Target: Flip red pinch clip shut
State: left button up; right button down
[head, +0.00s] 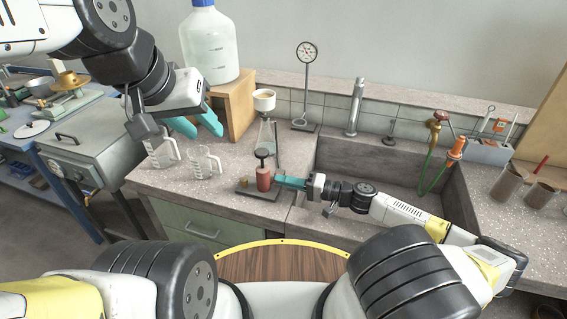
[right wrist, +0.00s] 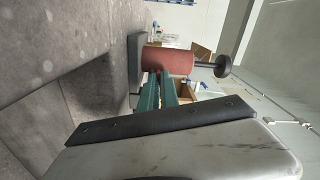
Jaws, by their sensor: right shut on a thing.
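A red upright cylinder (head: 264,181) with a black knob on top stands on a dark base plate (head: 244,190) on the bench; it also shows sideways in the right wrist view (right wrist: 170,61). My right gripper (head: 277,182) reaches it from the right. In the right wrist view its teal fingertips (right wrist: 160,76) are close together at the cylinder's side, with a small red part between them. I cannot tell whether this part is the red pinch clip. My left gripper (head: 197,126) is open and empty, above the glass beakers.
Glass beakers (head: 205,161) stand left of the base plate. A funnel stand (head: 265,101) is behind, with a dial gauge stand (head: 307,60) farther back. Right is a sink (head: 382,166) with a tap, a green hose (head: 430,168) and an orange hose fitting (head: 457,148).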

jog(key=shift+f+n, duration=0.2)
jog(key=shift+n, duration=0.4)
jog(key=c, duration=1.6)
grip_release()
jog(key=v, duration=0.8)
